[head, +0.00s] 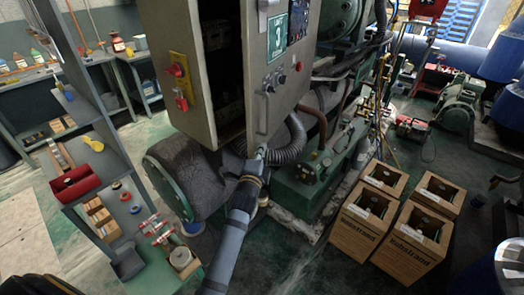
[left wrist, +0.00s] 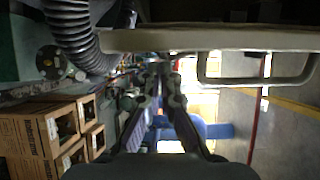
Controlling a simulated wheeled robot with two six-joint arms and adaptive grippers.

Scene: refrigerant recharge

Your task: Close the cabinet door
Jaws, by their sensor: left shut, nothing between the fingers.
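The grey cabinet (head: 190,70) stands open in the head view, its dark inside showing. Its door (head: 282,90) is swung out to the right and carries a green "3" sign, switches and an upright bar handle (head: 264,113). My left gripper (head: 260,153) is shut and empty, just below the door's lower edge near the handle. In the left wrist view, the shut fingers (left wrist: 163,72) point away below the pale door edge (left wrist: 190,40), and the handle (left wrist: 258,80) is to their right. Contact with the door cannot be told. My right gripper is not clearly seen.
A ribbed hose (head: 290,148) and a dark tank (head: 185,165) lie behind my left arm. Several cardboard boxes (head: 385,238) stand on the floor to the right. A shelf rack with a red tray (head: 76,183) stands at the left. Open floor shows between.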

